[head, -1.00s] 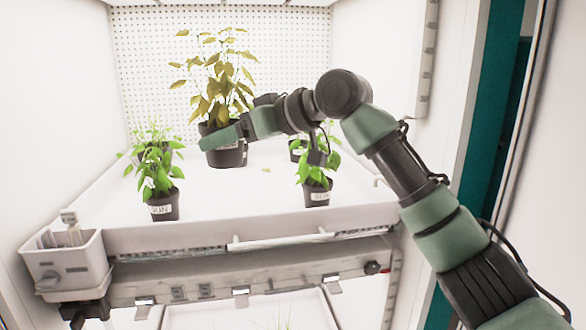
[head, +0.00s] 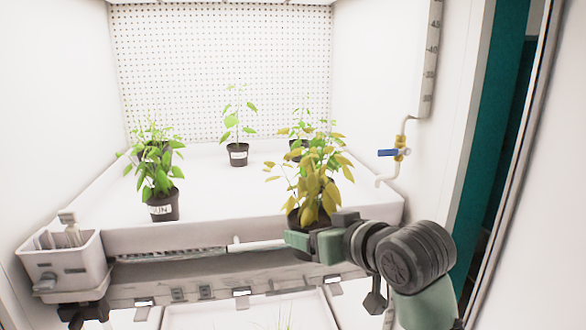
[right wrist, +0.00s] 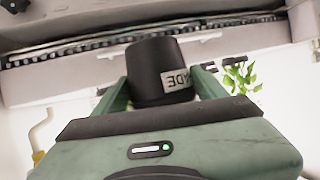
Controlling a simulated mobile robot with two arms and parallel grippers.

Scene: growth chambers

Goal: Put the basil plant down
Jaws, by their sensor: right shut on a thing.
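The plant in my grip, taken as the basil plant (head: 322,185), has yellowish leaves and a black pot. My right gripper (head: 302,238) is shut on this pot and holds it roughly upright at the front right edge of the white growing tray (head: 165,238). In the right wrist view the pot (right wrist: 150,72) sits between the two green fingers, with a white label only partly readable. I cannot tell whether the pot touches anything below. My left gripper is not in view.
Green potted plants stand on the tray at the left (head: 164,205), at the back middle (head: 238,152) and behind the held plant. A grey caddy (head: 65,262) hangs at the front left. A blue-handled tap (head: 388,153) is on the right wall. The tray's middle is clear.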

